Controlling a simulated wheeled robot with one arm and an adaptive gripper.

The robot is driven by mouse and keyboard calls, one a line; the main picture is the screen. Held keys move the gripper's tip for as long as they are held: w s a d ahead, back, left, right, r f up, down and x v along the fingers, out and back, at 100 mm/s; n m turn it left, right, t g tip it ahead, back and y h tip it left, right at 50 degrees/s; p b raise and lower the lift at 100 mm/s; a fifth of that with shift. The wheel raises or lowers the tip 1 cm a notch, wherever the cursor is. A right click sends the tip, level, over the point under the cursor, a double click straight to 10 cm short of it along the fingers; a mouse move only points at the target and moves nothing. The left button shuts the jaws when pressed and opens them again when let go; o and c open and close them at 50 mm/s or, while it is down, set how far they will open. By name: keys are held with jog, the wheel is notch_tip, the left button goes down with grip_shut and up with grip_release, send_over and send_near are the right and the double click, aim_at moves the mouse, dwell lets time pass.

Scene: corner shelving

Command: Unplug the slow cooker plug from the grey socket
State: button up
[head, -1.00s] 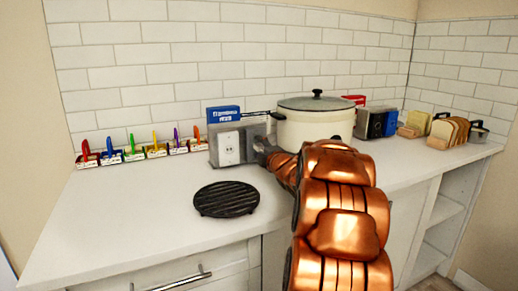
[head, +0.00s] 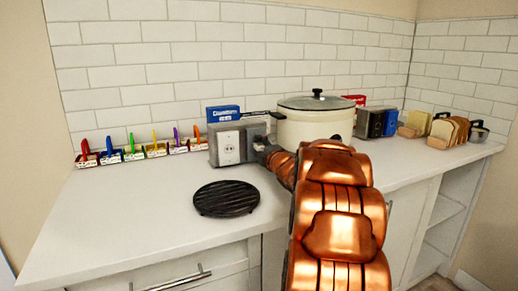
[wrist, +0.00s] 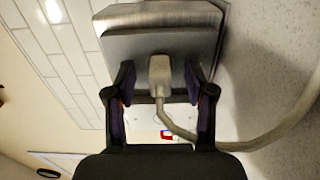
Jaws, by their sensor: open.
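The grey socket (head: 228,144) is a block with a white outlet plate, standing on the counter left of the slow cooker. The cream slow cooker (head: 313,127) has a glass lid with a black knob. My gripper (head: 264,149) is at the right side of the socket. In the wrist view, the pale plug (wrist: 160,76) sits against the grey face of the socket (wrist: 125,45), with its cord curving away to the right. My gripper (wrist: 159,85) is open, one finger on each side of the plug, with gaps visible. The arm hides part of the slow cooker in the head view.
A black round trivet (head: 226,198) lies in front of the socket. A row of small boxes with coloured tops (head: 132,152) stands to the left along the wall. A dark toaster (head: 376,122) and a bread rack (head: 448,133) stand at right. The counter's left front (head: 120,215) is clear.

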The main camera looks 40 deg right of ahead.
aim_at(261, 148)
jog(key=shift+c, duration=0.2)
grip_shut()
dwell(0.3)
jog(key=shift+s, duration=0.2)
jog(key=shift+b+v, duration=0.55)
jog(key=shift+v, duration=2.25)
jog(key=shift+a, duration=0.1)
